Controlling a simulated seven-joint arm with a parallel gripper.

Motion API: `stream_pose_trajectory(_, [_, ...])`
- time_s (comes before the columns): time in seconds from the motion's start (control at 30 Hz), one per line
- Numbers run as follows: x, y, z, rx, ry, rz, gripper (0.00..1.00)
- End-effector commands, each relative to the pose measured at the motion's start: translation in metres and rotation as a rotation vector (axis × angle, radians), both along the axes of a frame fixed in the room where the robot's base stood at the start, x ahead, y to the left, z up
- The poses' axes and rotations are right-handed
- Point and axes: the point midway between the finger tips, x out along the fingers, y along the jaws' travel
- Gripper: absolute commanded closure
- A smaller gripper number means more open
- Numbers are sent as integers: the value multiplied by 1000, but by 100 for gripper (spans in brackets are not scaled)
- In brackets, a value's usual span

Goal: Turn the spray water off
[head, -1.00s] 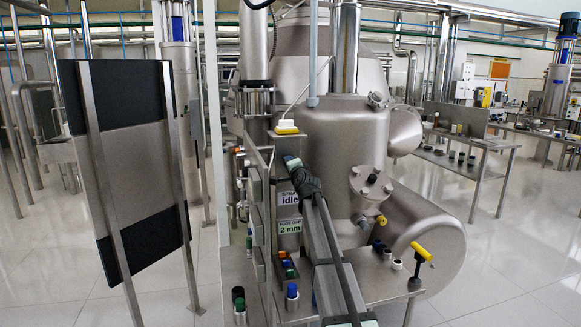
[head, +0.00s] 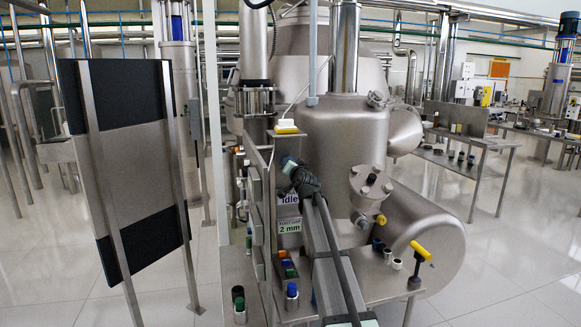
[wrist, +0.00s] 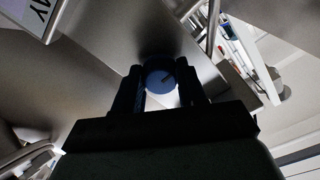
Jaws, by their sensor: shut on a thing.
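My gripper (wrist: 160,70) is shut on a round blue knob (wrist: 158,80) with a dark pointer line, one finger on each side. The knob sits at a steel panel face (wrist: 95,75). In the head view my gripper (head: 287,160) is at the upper part of the steel stand; its fingers and the knob are hidden there. A spray label (head: 290,198) below it reads "idle", its upper part covered by my arm. A gap label (head: 289,227) under that reads "2 mm".
A yellow and white button (head: 287,127) tops the stand. Green and blue knobs (head: 292,290) stand low in front. A yellow-handled valve (head: 421,251) is at the right by the steel tank (head: 345,150). Floor at the left is open beyond a dark panel (head: 125,160).

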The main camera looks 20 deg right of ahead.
Motion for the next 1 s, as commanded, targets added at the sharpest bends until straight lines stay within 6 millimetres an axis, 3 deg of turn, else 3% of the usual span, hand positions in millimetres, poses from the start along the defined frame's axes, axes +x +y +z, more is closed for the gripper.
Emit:
stream_pose_trajectory(0.5, [1, -1, 1, -20, -2, -2, 90])
stream_pose_trajectory(0.53, [1, -1, 1, -20, -2, -2, 58])
stream_pose_trajectory(0.77, [0, 0, 1, -19, -2, -1, 36])
stream_pose_trajectory(1.0, [0, 0, 0, -18, -1, -1, 35])
